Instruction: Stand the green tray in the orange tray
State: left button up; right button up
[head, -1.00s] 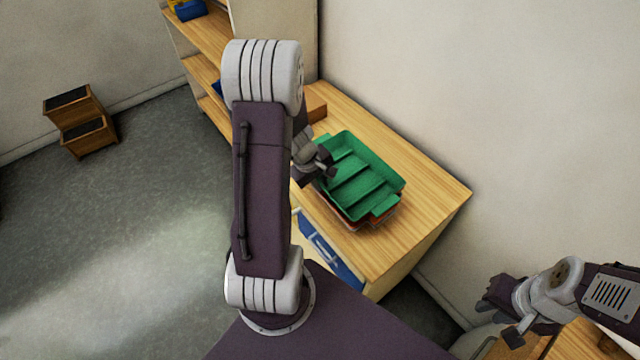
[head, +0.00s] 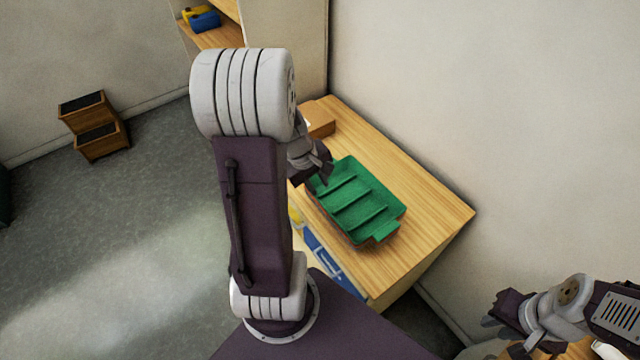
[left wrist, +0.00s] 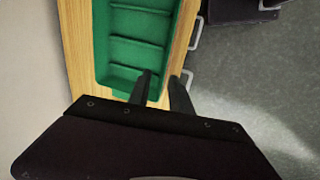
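The green tray (head: 352,205), with ridges across its floor, sits low on the wooden cabinet top; it also shows in the left wrist view (left wrist: 138,52). Only a thin brownish edge shows beneath it, so I cannot clearly make out the orange tray or how the two fit together. My right gripper (head: 508,328) hangs low at the right, away from the trays.
The wooden cabinet top (head: 425,205) is clear right of the tray. A small brown box (head: 320,120) stands at its back left. Blue and yellow drawer fronts (head: 320,250) with handles face the floor. A wall rises behind. A brown step stool (head: 95,125) stands far left.

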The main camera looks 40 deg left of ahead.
pick_arm(q)
jog(key=s+d+m+g, duration=0.1)
jog(key=s+d+m, duration=0.1)
jog(key=d+m, duration=0.5)
jog(key=s+d+m, duration=0.3)
jog(key=d+m, duration=0.4)
jog(key=shift+s+d+g+y, duration=0.15)
jog(key=shift+s+g+y, duration=0.15)
jog(key=shift+g+y, duration=0.1)
jog(key=shift+d, duration=0.15)
